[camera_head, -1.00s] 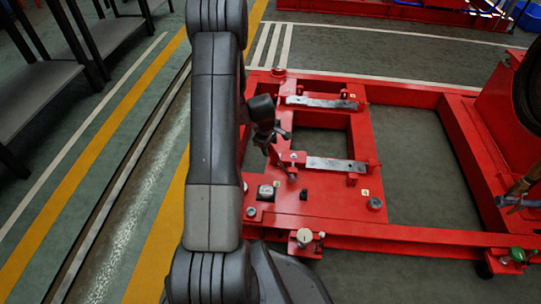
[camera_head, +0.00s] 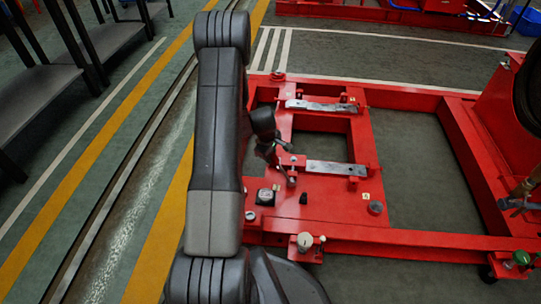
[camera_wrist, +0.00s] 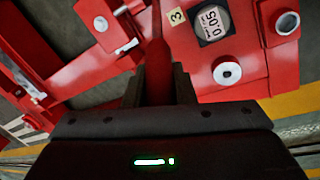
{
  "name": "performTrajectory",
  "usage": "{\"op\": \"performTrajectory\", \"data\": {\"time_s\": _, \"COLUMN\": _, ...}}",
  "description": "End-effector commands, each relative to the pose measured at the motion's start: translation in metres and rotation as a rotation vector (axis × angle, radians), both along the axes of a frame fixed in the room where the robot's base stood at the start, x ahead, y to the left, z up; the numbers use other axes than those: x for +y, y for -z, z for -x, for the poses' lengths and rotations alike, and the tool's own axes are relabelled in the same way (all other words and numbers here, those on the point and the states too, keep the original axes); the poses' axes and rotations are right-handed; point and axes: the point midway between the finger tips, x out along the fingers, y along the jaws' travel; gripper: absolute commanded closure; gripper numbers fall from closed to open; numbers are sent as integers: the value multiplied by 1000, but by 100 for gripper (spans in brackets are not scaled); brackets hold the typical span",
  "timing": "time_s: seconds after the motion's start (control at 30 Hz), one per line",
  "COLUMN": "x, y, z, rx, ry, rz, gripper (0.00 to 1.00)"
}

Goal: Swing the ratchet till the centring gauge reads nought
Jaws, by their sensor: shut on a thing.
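My gripper (camera_head: 275,160) is above the left side of the red frame in the head view. In the wrist view its dark fingers (camera_wrist: 159,84) are shut on a red bar, the ratchet handle (camera_wrist: 157,56), which runs up and away between them. The centring gauge (camera_wrist: 213,22) is a pale round dial in a dark square housing, to the right of the handle. It shows 0.05, turned on its side. In the head view the gauge (camera_head: 265,197) sits on the red plate below my gripper, its figures too small to read. My gripper partly hides the handle there.
Two grey metal strips (camera_head: 337,168) lie across the red base frame (camera_head: 340,210). A pale round knob (camera_head: 305,241) stands at its front edge and a grey round fitting (camera_head: 375,208) to the right. Dark shelving (camera_head: 40,85) stands at left beyond open floor.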

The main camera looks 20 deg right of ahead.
Motion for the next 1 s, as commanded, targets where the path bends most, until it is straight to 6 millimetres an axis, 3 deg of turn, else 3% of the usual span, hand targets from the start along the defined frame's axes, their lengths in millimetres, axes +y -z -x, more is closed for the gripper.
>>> {"op": "performTrajectory", "data": {"time_s": 0.47, "x": -8, "y": -10, "z": 5, "rx": -24, "ry": 3, "rz": -51, "gripper": 100}}
{"op": "performTrajectory", "data": {"time_s": 1.0, "x": -12, "y": -7, "z": 8, "rx": -45, "ry": 3, "rz": -75, "gripper": 100}}
